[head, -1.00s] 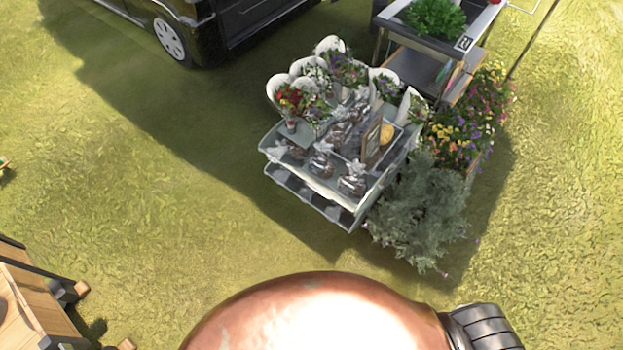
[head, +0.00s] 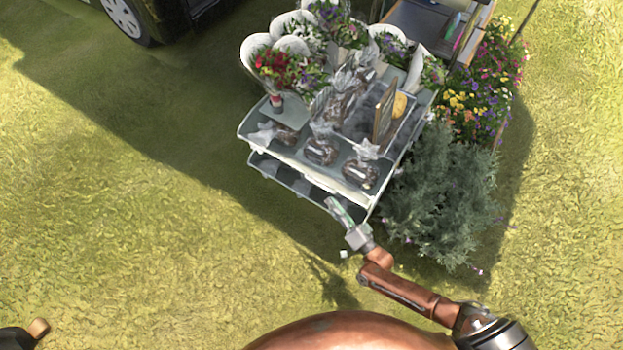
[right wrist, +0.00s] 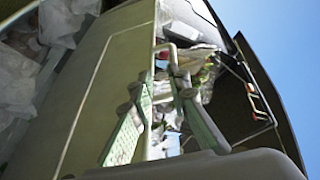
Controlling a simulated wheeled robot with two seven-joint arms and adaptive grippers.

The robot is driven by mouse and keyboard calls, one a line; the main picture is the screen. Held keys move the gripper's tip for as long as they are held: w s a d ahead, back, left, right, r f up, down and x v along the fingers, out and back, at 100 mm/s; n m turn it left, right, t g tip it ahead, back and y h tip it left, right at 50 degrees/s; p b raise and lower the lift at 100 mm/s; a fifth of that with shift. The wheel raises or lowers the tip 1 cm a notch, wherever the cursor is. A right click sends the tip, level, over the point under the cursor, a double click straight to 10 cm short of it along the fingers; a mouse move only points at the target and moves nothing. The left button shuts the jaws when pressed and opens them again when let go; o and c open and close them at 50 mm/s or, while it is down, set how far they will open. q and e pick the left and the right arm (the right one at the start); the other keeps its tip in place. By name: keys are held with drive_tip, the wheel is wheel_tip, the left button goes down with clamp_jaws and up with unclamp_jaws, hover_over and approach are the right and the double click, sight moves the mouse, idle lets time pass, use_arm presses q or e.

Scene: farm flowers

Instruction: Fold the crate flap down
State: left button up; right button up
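A grey-green tiered stand of shallow crates (head: 300,158) is at upper middle in the head view, with flower bunches and wrapped goods on top. Its lower tier (head: 293,182) shows at the front. I cannot single out the flap for sure; a long grey-green panel (right wrist: 85,90) fills the left of the right wrist view and may be it. My right gripper (head: 338,209) is at the stand's front lower edge, near its right corner. Its two green-padded fingers are spread apart and look empty in the right wrist view (right wrist: 163,112). Contact with the panel is unclear.
A leafy grey-green bush (head: 440,195) and bright flowers (head: 482,95) stand close on the right of the stand. A dark vehicle (head: 165,15) is at the upper left. Open grass (head: 130,220) lies left and in front.

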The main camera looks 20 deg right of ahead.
sight(317, 183)
drive_tip(key=shift+m+t, duration=0.4)
drive_tip(key=shift+m, duration=0.1)
drive_tip(key=b+x, duration=0.1)
drive_tip(key=x, duration=0.3)
drive_tip(key=r+b+x, duration=0.1)
drive_tip(key=x, duration=0.3)
drive_tip(key=shift+a+r, duration=0.2)
drive_tip(key=shift+a, duration=0.05)
use_arm(q)
drive_tip(key=shift+t+h, duration=0.4)
drive_tip(key=shift+t, duration=0.4)
drive_tip(key=shift+w+d+f, duration=0.3)
drive_tip(key=shift+w+d, duration=0.3)
drive_tip(key=shift+w, duration=0.25)
drive_tip(key=shift+w+d+f, duration=0.3)
drive_tip(key=shift+w+d, duration=0.25)
drive_tip(key=shift+w, duration=0.25)
use_arm(e)
drive_tip(key=shift+w+a+r, duration=0.1)
drive_tip(key=shift+w+r, duration=0.1)
drive_tip(key=shift+w, duration=0.15)
drive_tip(key=shift+c, duration=0.3)
clamp_jaws()
